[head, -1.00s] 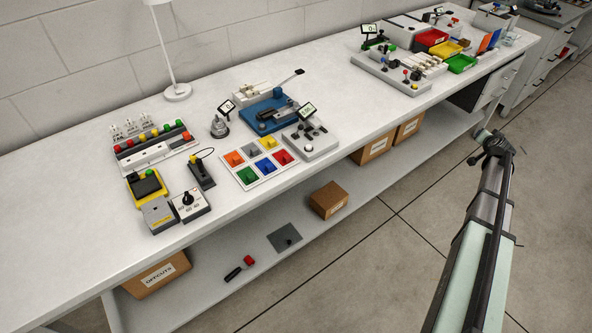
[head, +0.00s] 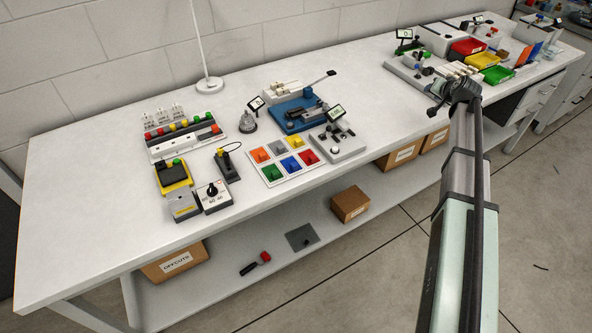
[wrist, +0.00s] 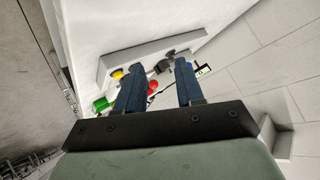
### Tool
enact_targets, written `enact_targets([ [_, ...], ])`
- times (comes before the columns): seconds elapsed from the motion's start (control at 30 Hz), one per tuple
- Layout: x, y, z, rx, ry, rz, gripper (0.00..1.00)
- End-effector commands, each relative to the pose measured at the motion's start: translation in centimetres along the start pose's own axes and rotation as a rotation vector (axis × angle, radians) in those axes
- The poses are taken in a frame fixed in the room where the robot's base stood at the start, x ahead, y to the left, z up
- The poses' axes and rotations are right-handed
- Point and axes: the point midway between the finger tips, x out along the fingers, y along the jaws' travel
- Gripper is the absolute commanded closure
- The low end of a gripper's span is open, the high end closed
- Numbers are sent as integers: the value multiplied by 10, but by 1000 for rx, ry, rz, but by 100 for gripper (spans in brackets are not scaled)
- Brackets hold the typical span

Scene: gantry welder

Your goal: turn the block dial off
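A small white box (head: 216,202) with a black dial knob (head: 212,189) on top stands near the front edge of the bench, left of centre in the head view. Printed numbers surround the knob, but its exact pointing is too small to read. My gripper (head: 453,88) is far to the right of it, above the right part of the bench. In the wrist view my gripper (wrist: 160,68) shows two blue fingers apart with nothing held between them. The dial box is not identifiable in the wrist view.
Next to the dial box are a grey box (head: 183,208), a yellow-based unit (head: 174,188) and a black switch stand (head: 228,169). A colored-compartment tray (head: 267,176) and a grey panel (head: 338,151) lie to the right. A lamp pole (head: 201,45) stands behind. The left bench end is clear.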

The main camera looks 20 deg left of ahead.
Motion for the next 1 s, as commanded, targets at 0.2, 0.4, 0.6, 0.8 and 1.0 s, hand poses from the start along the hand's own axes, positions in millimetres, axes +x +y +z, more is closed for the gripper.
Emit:
enact_targets([
  [0.2, -3, -114, 55, -54, -164, -65, 63],
  [0.4, -20, -205, 108, -111, -307, -96, 63],
  [0.6, -47, -284, 163, -173, -441, -108, 63],
  [0.8, -82, -348, 214, -235, -556, -100, 63],
  [1.0, -127, -406, 269, -306, -668, -79, 63],
])
